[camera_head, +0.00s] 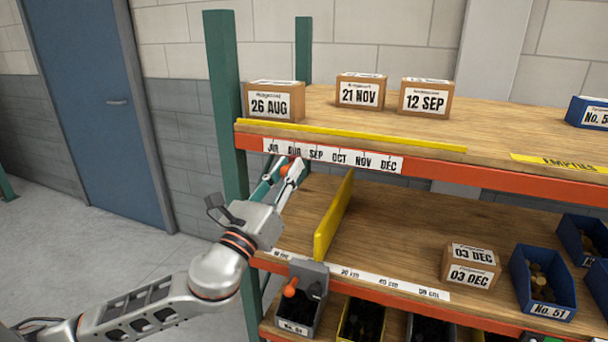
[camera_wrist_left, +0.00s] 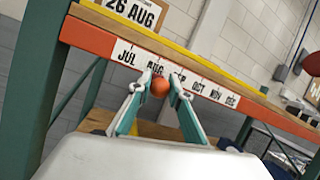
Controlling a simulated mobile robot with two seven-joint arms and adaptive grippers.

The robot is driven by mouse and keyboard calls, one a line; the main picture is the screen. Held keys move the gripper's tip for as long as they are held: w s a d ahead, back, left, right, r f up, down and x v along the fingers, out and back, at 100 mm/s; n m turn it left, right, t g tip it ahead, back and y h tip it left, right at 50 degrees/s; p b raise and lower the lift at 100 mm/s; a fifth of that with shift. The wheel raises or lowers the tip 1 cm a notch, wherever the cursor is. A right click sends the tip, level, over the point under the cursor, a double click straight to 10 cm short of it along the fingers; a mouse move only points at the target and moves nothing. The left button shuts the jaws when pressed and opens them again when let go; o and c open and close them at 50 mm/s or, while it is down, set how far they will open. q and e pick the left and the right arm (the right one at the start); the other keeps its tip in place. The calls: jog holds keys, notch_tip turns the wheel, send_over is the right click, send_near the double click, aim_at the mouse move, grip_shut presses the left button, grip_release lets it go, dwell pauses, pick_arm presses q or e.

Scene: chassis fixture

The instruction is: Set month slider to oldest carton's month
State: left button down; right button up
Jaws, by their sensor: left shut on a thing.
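The month strip (camera_head: 334,155) runs along the front of the upper shelf and reads JUL to DEC; it also shows in the left wrist view (camera_wrist_left: 205,88). The round orange slider knob (camera_head: 284,171) sits just below the strip, near AUG. My left gripper (camera_head: 284,169) is shut on this knob, with a finger on each side in the left wrist view (camera_wrist_left: 160,90). Cartons marked 26 AUG (camera_head: 270,103), 21 NOV (camera_head: 360,92) and 12 SEP (camera_head: 425,98) stand on the upper shelf. Stacked 03 DEC labels show on a carton (camera_head: 470,266) on the lower shelf. My right gripper is out of view.
A yellow divider (camera_head: 333,217) stands upright on the lower shelf, right of my gripper. Below it, a grey bracket carries another orange knob (camera_head: 290,288). A green post (camera_head: 228,110) rises left of my gripper. Blue bins (camera_head: 541,285) stand at the lower right.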

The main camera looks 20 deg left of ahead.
pick_arm(q)
jog(key=shift+a, duration=0.25)
jog(key=c, duration=1.8)
grip_release()
jog(key=shift+v, duration=6)
jog(key=shift+f, duration=0.1)
